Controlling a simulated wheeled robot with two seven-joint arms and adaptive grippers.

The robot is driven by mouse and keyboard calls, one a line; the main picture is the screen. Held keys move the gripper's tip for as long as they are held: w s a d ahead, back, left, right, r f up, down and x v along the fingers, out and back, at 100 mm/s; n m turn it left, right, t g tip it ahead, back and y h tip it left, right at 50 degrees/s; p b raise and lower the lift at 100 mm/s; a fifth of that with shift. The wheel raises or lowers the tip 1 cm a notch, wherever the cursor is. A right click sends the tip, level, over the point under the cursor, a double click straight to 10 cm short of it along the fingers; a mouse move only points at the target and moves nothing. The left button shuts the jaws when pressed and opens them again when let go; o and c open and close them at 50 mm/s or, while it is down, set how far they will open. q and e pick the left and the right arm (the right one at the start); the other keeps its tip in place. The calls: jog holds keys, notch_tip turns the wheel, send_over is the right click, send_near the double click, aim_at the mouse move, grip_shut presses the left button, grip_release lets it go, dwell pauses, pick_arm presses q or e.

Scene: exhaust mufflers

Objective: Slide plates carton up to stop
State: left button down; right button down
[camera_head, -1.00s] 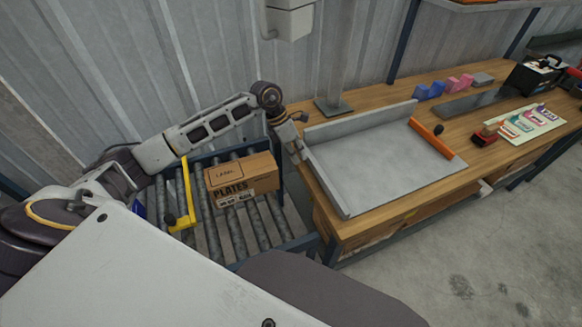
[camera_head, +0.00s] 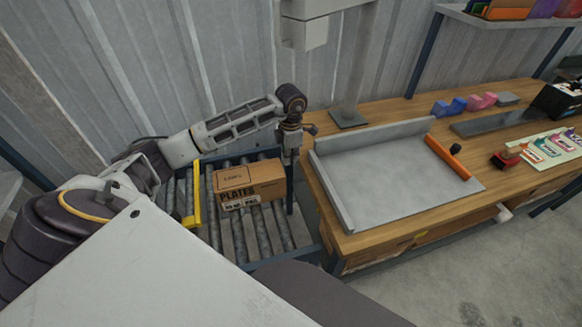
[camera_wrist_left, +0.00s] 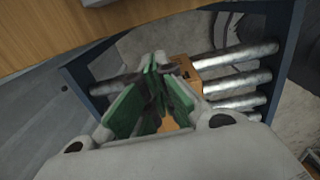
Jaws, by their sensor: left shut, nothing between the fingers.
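The plates carton (camera_head: 250,184), a brown box with a label and "PLATES" print, lies on the roller conveyor (camera_head: 239,238). A yellow bar (camera_head: 197,195), which looks like the stop, crosses the rollers left of the carton, with a narrow gap between them. My left gripper (camera_head: 290,160) points down beside the carton's right end in the head view. Its fingers hide part of that edge, and I cannot tell whether they touch it. In the left wrist view its green-padded fingers (camera_wrist_left: 160,62) are shut and empty, with part of the carton (camera_wrist_left: 185,72) behind them. My right gripper is not in view.
A wooden bench (camera_head: 400,225) stands right of the conveyor, close to my left gripper. It carries a grey tray (camera_head: 395,180) with an orange bar (camera_head: 447,157). A grey post (camera_head: 352,70) rises at the back. Corrugated wall stands behind the conveyor.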

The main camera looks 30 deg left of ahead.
aim_at(272, 180)
pick_arm(q)
jog(key=shift+f, duration=4.9)
jog(key=shift+s+a+p, duration=0.5)
jog(key=shift+s+a, duration=1.1)
jog(key=shift+s, duration=0.3)
jog(key=shift+s+a, duration=0.65)
jog(key=shift+s, duration=0.2)
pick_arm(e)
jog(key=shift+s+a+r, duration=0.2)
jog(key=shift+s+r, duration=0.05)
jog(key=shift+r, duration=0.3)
pick_arm(q)
jog(key=shift+r, duration=0.1)
